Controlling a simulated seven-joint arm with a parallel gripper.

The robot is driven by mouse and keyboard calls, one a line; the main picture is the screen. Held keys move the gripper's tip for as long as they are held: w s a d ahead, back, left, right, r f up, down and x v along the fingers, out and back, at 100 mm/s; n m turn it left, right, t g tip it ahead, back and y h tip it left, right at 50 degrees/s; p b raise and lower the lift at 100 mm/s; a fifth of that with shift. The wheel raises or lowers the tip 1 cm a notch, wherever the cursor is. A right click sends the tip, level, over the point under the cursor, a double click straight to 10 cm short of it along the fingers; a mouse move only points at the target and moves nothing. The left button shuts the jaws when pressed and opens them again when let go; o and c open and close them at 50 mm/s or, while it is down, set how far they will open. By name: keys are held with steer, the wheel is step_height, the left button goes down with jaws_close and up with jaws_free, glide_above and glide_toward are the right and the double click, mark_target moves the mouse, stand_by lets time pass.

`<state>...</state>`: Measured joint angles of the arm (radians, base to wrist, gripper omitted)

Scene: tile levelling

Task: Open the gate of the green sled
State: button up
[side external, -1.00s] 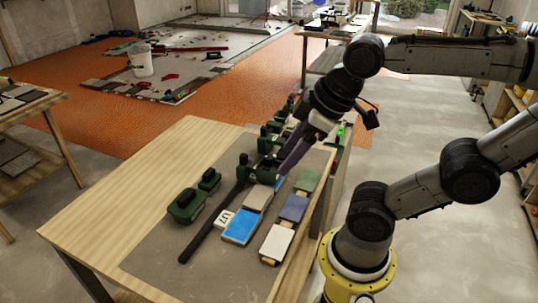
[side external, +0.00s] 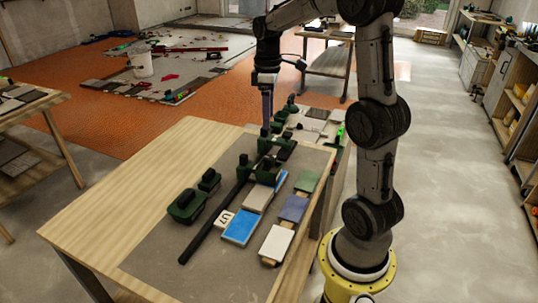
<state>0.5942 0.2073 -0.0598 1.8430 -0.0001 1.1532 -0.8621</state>
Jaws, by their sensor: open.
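A green sled (side external: 264,174) sits on a long dark rail (side external: 207,238) that runs across the table's grey mat. Further green parts with dark knobs (side external: 276,146) stand just behind it near the rail's far end. Which part is the gate, and whether it is open or shut, is too small to tell. My gripper (side external: 267,122) points straight down, its purple-grey fingers above or just behind the far green parts. It is open, seen edge-on, and nothing shows between its fingers. Whether its tips touch anything is unclear.
Two green knobbed blocks (side external: 187,205) lie left of the rail. The table's left part (side external: 130,190) is bare.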

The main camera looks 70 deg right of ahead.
mark_target(269, 157)
step_height(269, 157, down, 14)
steer(key=shift+s+r, duration=0.1)
steer(key=shift+r, duration=0.05)
stand_by(0.4)
jaws_close()
